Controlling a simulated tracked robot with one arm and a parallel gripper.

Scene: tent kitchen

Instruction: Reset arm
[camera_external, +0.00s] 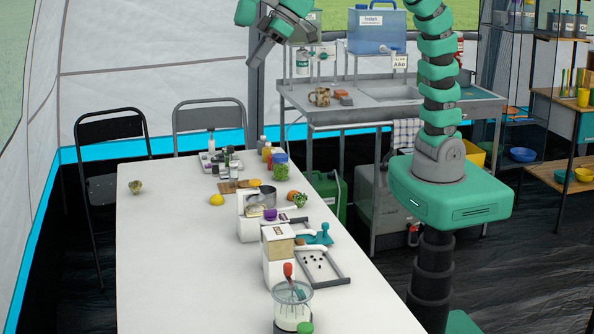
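My arm rises from its green base at the right and passes out of the top of the picture. Its end comes back into view at the top centre. My gripper (257,58) hangs there, high above the far end of the white table (160,270). It is small and seen from the side, so I cannot tell whether its fingers are open or shut. I see nothing hanging from it. The middle of the arm is out of view.
On the table are a lemon (216,199), a metal pot (262,196), a white dispenser (279,258), a grey tray (322,268) and a blender jar (292,306). Bottles and jars stand at the far end. The table's left side is mostly clear. A sink counter (350,115) stands behind.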

